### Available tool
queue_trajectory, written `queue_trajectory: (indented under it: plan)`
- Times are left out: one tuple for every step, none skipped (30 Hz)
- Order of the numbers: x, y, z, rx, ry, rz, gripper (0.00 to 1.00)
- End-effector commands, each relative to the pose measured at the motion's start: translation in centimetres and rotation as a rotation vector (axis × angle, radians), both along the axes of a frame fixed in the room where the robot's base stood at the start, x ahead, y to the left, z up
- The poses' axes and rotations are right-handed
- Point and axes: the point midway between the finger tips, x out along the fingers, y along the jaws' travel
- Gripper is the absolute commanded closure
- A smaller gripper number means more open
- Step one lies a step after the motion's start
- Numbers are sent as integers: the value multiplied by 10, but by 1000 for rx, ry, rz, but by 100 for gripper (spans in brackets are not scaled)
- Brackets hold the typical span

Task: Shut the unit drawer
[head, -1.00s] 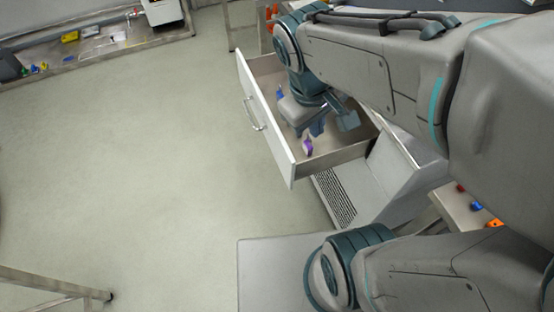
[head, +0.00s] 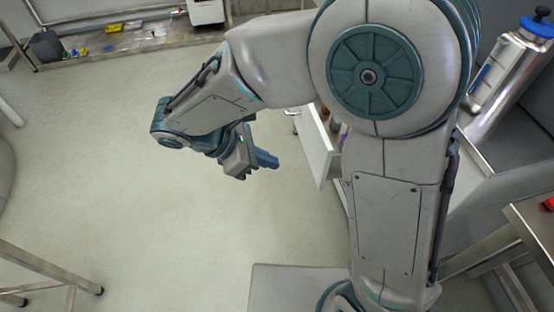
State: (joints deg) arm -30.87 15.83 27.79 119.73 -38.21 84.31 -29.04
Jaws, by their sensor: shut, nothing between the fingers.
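The unit drawer (head: 316,148) stands open, its white front panel facing the free floor on the left. A strip of its inside shows behind the panel, with something purple in it. My arm hides most of the drawer and the unit behind it. The drawer handle shows only in part near the panel's upper left edge. My gripper (head: 268,160) is shut and empty. It is out in front of the drawer, to the left of the front panel in the picture, with a gap between them.
A steel bench (head: 130,45) with small coloured items and a dark box runs along the back left. A metal flask with a blue cap (head: 538,27) stands at the upper right. A metal-legged table (head: 45,285) is at the lower left. The floor between is clear.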

Motion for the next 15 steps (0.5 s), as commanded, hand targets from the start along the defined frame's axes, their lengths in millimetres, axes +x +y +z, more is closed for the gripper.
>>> queue_trajectory:
  plan:
    - [2,-9,-9,-3,1,-5,100]
    - [3,-13,-14,-2,1,-6,100]
    - [5,-19,-20,-3,1,-5,100]
    - [6,-23,-25,-1,1,-4,100]
    - [7,-28,-30,-3,1,-6,100]
    - [9,-34,-36,-1,1,-6,100]
    - [10,-39,-40,-3,1,-5,100]
    - [12,-43,-45,-2,2,-5,100]
    - [13,-49,-51,-2,2,-6,100]
    - [14,-53,-55,-2,2,-6,100]
    - [15,-56,-59,-1,2,-5,100]
    - [18,-63,-55,0,-1,-7,100]
    - [19,-68,-54,1,-3,-8,100]
    - [20,-72,-54,2,-2,-7,100]
    - [22,-77,-54,1,-2,-6,100]
